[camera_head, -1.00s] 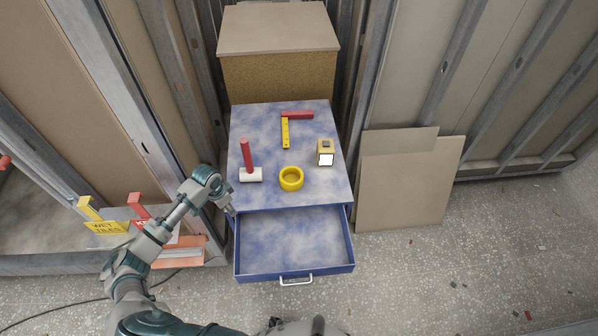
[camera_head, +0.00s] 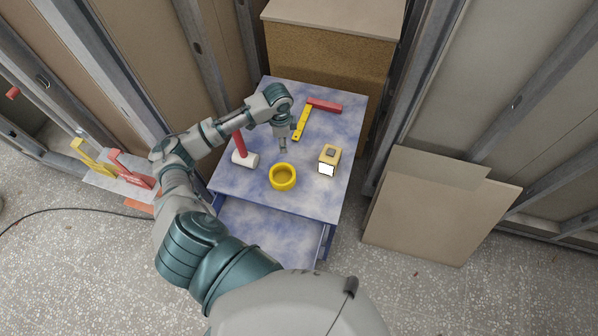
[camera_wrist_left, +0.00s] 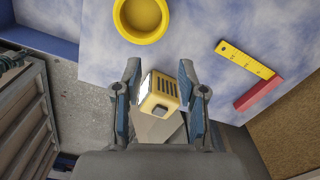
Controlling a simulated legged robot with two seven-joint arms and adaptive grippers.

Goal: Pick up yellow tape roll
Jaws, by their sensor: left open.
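The yellow tape roll (camera_head: 283,177) lies flat on the blue mottled top of the drawer cabinet (camera_head: 240,184), near its front edge. My left gripper (camera_head: 283,148) is open and empty, above the cabinet top just behind the roll in the head view. In the left wrist view the roll (camera_wrist_left: 142,16) shows at the top, cut off by the frame edge, beyond the open fingers (camera_wrist_left: 158,82) and not between them. My right gripper is not in view.
A yellow and white boxy tool (camera_head: 329,160) is to the right. A red and yellow square (camera_head: 304,119) lies behind. The cabinet's drawer (camera_head: 265,232) is open, partly hidden by my arm.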

